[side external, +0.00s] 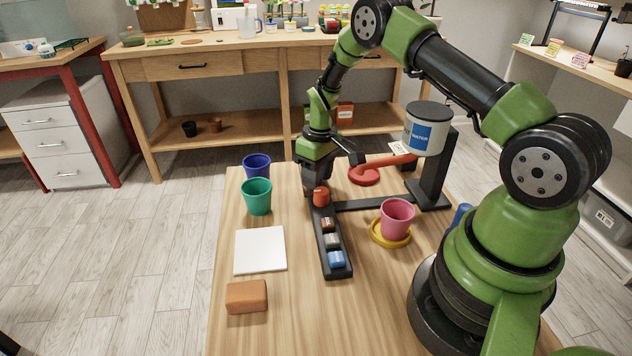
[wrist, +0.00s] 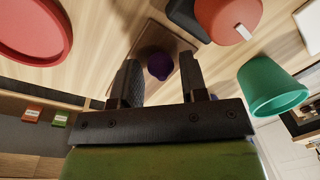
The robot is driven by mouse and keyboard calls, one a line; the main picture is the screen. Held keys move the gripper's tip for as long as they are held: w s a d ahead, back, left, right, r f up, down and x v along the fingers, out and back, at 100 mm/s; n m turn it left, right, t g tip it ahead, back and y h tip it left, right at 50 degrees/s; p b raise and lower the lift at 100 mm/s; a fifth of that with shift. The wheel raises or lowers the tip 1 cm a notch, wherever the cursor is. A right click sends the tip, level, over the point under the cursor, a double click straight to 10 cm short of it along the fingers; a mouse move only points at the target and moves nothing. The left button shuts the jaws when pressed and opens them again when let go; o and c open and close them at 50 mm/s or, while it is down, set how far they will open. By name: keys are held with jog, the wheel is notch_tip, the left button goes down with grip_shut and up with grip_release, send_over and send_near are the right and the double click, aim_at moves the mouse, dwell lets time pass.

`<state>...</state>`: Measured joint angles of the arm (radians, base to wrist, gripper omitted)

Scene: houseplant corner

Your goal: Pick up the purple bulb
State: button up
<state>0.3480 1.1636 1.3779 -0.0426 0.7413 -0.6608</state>
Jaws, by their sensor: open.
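The purple bulb (wrist: 160,66) shows in the wrist view, small and dark. It appears over a brown square piece (wrist: 146,42) and between the two fingers of my gripper (wrist: 158,61). My gripper is open, with a gap on each side of the bulb. I cannot tell how far the fingertips are above it. In the side view my gripper (side external: 318,188) points down near the far end of the black tray (side external: 338,270). The bulb is hidden there.
An orange-red container (side external: 320,197) stands close to my gripper. A pink pot (side external: 397,220) and black stand (side external: 434,170) are on the right.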

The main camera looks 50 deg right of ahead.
jog(key=shift+f, duration=0.3)
jog(key=c, duration=0.7)
